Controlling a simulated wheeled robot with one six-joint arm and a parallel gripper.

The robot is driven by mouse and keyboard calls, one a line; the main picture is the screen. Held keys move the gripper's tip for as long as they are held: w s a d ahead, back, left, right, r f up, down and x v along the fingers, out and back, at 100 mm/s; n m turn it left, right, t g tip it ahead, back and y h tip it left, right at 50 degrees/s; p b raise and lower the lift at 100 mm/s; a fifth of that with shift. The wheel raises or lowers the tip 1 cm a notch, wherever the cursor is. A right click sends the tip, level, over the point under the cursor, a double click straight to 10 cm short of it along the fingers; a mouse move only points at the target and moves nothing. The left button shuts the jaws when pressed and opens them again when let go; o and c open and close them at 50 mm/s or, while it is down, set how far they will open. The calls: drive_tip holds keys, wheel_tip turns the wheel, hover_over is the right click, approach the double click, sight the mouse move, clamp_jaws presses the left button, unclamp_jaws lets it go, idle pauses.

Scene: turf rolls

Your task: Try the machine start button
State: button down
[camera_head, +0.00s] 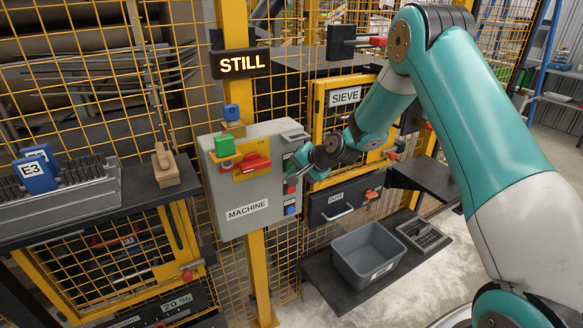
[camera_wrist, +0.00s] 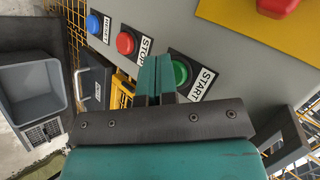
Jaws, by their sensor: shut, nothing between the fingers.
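The grey machine box (camera_head: 228,190), labelled MACHINE, hangs on a yellow post. In the wrist view, the green START button (camera_wrist: 180,72) is on its panel, beside the red STOP button (camera_wrist: 125,43) and the blue RESET button (camera_wrist: 94,25). My gripper (camera_wrist: 156,68) is shut and empty. Its fingertips are just left of the START button in the wrist view; I cannot tell whether they touch it. The lit sign (camera_head: 241,65) reads STILL.
A red rotary switch (camera_head: 253,163) on a yellow plate and a green padlock (camera_head: 223,145) are on the box front. A grey bin (camera_head: 368,253) stands on a low shelf at right. Yellow mesh fencing surrounds the box. A dark bracket (camera_wrist: 284,140) is close right of my gripper.

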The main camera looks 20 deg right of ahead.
drive_tip(key=shift+s+d, duration=0.1)
drive_tip(key=shift+s, duration=0.6)
drive_tip(key=shift+s+d+b, duration=0.15)
drive_tip(key=shift+s+b, duration=0.05)
drive_tip(key=shift+s, duration=1.05)
drive_tip(key=shift+s+d+b, duration=0.15)
drive_tip(key=shift+s, duration=1.1)
